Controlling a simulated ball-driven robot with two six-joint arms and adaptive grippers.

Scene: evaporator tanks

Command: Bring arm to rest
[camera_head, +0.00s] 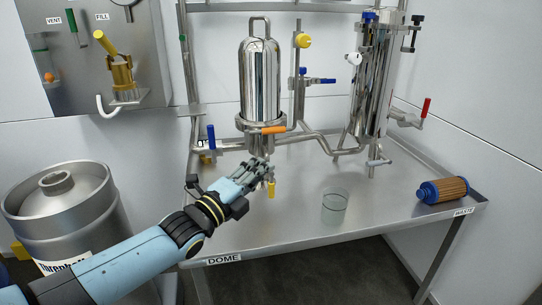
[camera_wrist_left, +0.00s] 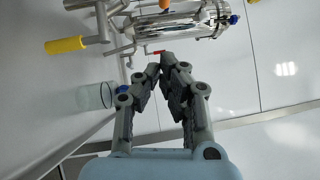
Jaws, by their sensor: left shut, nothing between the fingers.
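My left arm reaches in from the lower left in the head view. Its left gripper (camera_head: 262,165) is over the steel table (camera_head: 300,225), just below the domed steel vessel (camera_head: 260,80) and its orange-handled valve (camera_head: 262,130). In the left wrist view the left gripper (camera_wrist_left: 167,58) is shut at the tips with nothing between the fingers. A yellow handle (camera_head: 271,189) shows right beside the fingertips in the head view; I cannot tell whether they touch. My right gripper is in neither view.
A clear glass beaker (camera_head: 334,208) stands on the table right of the gripper. An orange-brown filter cartridge with a blue end (camera_head: 443,190) lies at the right edge. A second steel column (camera_head: 373,85) stands behind. A steel keg (camera_head: 65,215) stands at left. The table's front middle is bare.

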